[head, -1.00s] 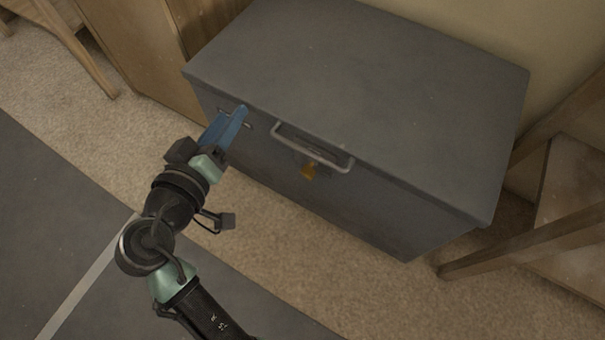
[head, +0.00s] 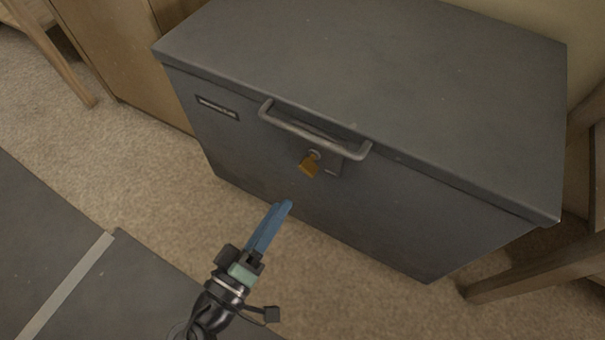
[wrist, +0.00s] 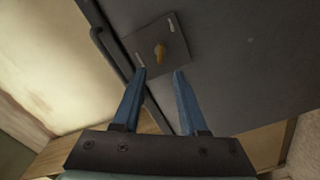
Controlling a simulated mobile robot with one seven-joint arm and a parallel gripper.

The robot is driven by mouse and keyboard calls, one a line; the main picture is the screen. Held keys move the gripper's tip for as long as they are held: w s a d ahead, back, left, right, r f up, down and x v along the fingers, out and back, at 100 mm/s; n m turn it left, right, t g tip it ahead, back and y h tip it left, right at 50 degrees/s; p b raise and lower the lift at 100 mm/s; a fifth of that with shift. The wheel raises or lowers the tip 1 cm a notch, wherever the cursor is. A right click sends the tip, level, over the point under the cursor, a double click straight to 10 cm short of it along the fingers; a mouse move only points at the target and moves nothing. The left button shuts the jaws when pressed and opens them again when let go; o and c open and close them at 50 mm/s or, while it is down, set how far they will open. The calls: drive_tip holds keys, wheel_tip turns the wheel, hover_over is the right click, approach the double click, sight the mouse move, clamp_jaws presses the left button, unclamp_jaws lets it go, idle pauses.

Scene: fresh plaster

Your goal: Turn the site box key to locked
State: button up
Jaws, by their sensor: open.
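The dark grey site box (head: 400,200) stands on the carpet with its lid shut. Its key (head: 310,165), with an orange-yellow bow, sits in a lock plate (head: 331,163) on the front, below the handle. In the wrist view the key (wrist: 160,52) is beyond the fingertips, on the square lock plate (wrist: 170,36) with two pale marks. My gripper (head: 287,204) has blue fingers and is below and in front of the key, apart from it. In the wrist view my gripper (wrist: 160,72) is open and empty. Which mark the key points to is hard to tell.
A metal bar handle (head: 312,132) juts out just above the key. A small label (head: 217,107) is at the box's upper left. Wooden furniture stands on the left (head: 115,50) and right (head: 535,265). Carpet (head: 130,165) in front is clear.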

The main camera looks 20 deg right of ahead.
sight(304, 172)
drive_tip(key=b+x, duration=0.3)
drive_tip(key=x, duration=0.6)
drive_tip(key=shift+w+d, duration=0.25)
drive_tip(key=shift+c, duration=0.3)
clamp_jaws()
